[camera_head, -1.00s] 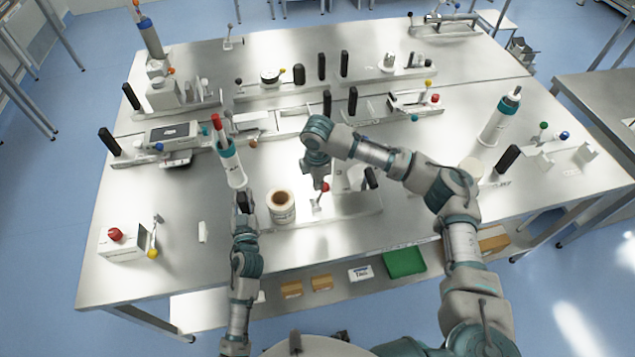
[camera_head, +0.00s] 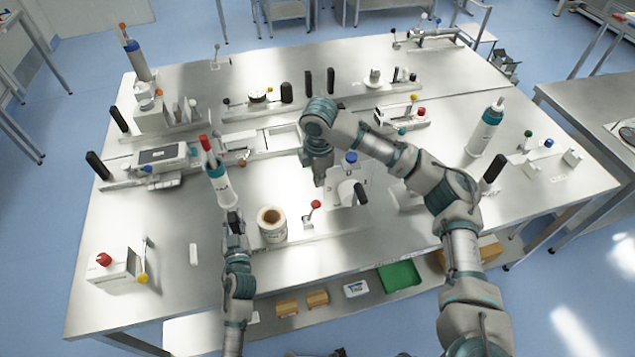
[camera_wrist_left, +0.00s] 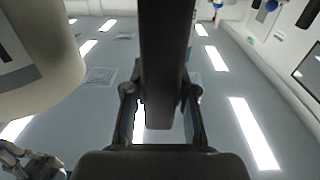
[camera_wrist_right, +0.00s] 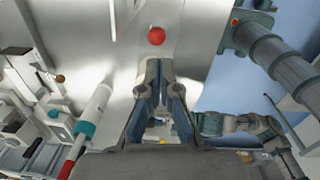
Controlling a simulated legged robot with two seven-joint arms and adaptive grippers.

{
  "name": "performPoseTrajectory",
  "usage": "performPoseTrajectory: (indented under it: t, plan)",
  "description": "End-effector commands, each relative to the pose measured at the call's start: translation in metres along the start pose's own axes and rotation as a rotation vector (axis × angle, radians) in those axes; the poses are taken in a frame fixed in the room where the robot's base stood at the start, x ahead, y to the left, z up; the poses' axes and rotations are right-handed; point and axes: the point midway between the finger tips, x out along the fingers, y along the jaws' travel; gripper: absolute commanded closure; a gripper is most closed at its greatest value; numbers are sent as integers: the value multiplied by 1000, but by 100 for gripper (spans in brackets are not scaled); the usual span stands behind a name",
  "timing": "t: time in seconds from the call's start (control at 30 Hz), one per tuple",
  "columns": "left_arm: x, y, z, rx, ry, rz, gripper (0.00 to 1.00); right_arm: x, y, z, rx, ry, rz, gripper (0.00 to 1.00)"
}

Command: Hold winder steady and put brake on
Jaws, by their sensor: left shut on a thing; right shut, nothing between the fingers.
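The winder carries a white roll with a brown core (camera_head: 271,225) near the table's front edge. A short lever with a red knob (camera_head: 315,204) stands to the right of the roll; I take it for the brake. My left gripper (camera_head: 233,218) is just left of the roll, shut on a black upright handle, which fills the middle of the left wrist view (camera_wrist_left: 165,60). My right gripper (camera_head: 319,182) points down behind the red knob, shut and empty. In the right wrist view its fingertips (camera_wrist_right: 154,66) are together, just short of the red knob (camera_wrist_right: 156,36), apparently not touching.
A white-and-teal cylinder with a red tip (camera_head: 217,178) stands behind my left gripper. A blue knob (camera_head: 351,158) and a black handle (camera_head: 360,192) are close to my right gripper. A box with a red button (camera_head: 104,260) is at the front left.

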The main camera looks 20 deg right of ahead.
Motion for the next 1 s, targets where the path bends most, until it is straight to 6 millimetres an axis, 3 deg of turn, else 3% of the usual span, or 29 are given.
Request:
performPoseTrajectory:
  t: [0.03, 0.93, 0.97, 1.0]
  plan:
    - [-1, -2, 11, 2, -23, -5, 100, 1, 0, 0, 0, 0, 0, 100]
    - [-2, -1, 3, 2, -18, -4, 100, -5, -1, 0, 0, 0, 2, 100]
    - [-2, -1, 2, 2, -17, -4, 72, -5, -1, 0, 0, 0, 2, 100]
    - [-2, -1, 2, 3, -17, -4, 62, -5, -1, 0, 0, 0, 2, 100]
